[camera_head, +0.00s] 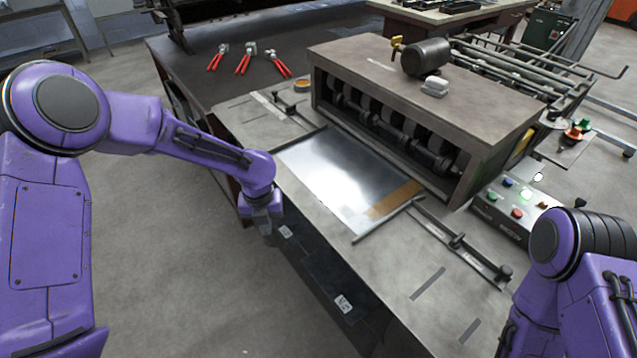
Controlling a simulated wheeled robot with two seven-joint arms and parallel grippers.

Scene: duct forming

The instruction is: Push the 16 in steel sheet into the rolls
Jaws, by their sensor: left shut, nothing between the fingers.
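The steel sheet (335,172) is flat and shiny and lies on the machine's bed between two guide bars. Its far edge is at or close to the opening of the rolls (385,122); I cannot tell whether it touches them. The rolls sit in a dark row inside the housing. My left gripper (267,232) points down at the bed's front edge, beside the sheet's near left side. It is shut and empty, and its fingertips are hard to make out. My right arm is at the lower right, with its gripper out of view.
A control box (515,203) with coloured buttons stands right of the housing (425,95). The guide bars (383,223) flank the sheet. Red-handled tools (243,62) lie on the dark table behind. The bed's near right part is mostly clear. Open floor lies at the left.

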